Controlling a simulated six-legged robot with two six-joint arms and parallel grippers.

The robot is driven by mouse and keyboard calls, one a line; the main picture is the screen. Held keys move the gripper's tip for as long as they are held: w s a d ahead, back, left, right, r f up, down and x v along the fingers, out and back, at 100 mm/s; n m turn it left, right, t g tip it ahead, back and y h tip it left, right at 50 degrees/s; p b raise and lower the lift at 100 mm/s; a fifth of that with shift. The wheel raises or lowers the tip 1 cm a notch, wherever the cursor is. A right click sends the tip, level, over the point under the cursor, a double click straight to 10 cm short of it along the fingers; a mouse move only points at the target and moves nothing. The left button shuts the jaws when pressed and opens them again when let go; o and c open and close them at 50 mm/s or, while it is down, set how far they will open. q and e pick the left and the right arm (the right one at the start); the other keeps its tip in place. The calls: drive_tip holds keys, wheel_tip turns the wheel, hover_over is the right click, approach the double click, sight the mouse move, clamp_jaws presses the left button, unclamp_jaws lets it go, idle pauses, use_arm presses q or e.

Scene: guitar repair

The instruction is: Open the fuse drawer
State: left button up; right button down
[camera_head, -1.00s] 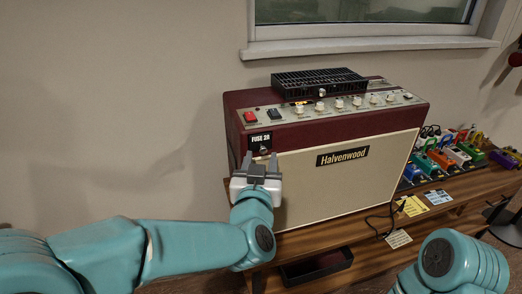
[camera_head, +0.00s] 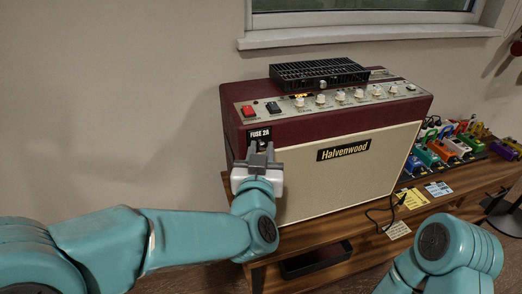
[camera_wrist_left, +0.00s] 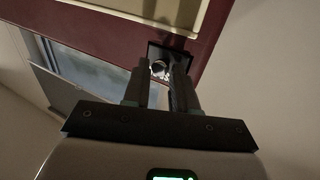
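The fuse drawer's small knob (camera_wrist_left: 158,69) shows in the left wrist view, on a dark plate at the amplifier's edge. In the head view it is mostly hidden by my left gripper (camera_head: 262,152), under the black "FUSE 2A" label (camera_head: 259,134). The left gripper's fingers (camera_wrist_left: 161,72) are close together with the knob between their tips, and they look shut on it. No pulled-out drawer shows. The amplifier (camera_head: 345,170) is maroon with a cream front. My right arm shows at lower right, but its gripper is out of view.
The amplifier stands on a wooden bench (camera_head: 440,208) with a dark tray (camera_head: 316,260) on the shelf below. A black slotted unit (camera_head: 318,74) lies on top. Colored pedals (camera_head: 452,148), a cable and paper tags lie to the right. The wall at left is clear.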

use_arm(q)
clamp_jaws()
drive_tip(key=s+d, duration=0.3)
drive_tip(key=s, duration=0.5)
drive_tip(key=shift+s+f, duration=0.15)
drive_tip(key=shift+s, duration=0.2)
